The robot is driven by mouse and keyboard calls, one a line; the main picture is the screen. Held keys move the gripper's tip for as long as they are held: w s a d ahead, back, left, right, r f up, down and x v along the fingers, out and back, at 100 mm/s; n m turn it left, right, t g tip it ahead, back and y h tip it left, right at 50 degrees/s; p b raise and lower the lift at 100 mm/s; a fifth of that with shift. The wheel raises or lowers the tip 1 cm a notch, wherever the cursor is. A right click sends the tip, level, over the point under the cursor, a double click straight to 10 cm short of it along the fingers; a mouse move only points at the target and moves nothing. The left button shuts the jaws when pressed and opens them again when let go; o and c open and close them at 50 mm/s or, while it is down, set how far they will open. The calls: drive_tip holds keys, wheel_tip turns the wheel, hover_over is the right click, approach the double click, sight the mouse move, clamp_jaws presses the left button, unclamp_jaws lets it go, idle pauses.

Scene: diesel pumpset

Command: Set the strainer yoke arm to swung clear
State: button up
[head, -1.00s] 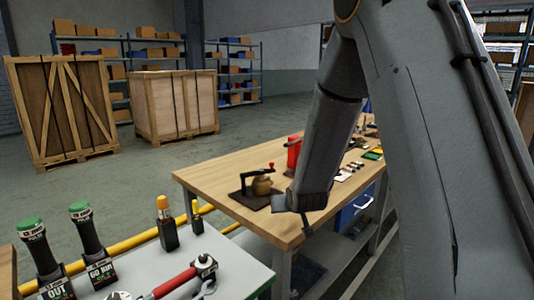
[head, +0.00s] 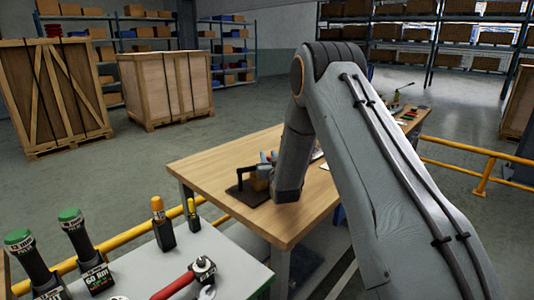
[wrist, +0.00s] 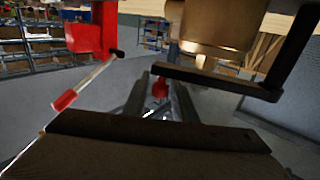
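The strainer yoke arm (head: 249,168) is a dark bar on an upright post, reaching from the post over the brass strainer pot (head: 258,181) on a dark base plate. In the wrist view the scene appears upside down: the yoke arm (wrist: 220,82) crosses near the brass pot (wrist: 215,22), with its post at the right. A red knob (wrist: 160,88) sits at the bar's free end. My gripper (wrist: 159,92) is open, a finger on each side of the knob; contact cannot be told. In the head view my arm mostly hides the gripper.
A red body with a red-tipped lever (wrist: 85,82) is close by in the wrist view. The wooden bench (head: 215,163) has bare top left of the base plate. A grey table (head: 225,262) with tools stands in front.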

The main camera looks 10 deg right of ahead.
drive_tip(key=shift+w, duration=1.15)
clamp_jaws()
drive_tip(key=shift+a, duration=0.1)
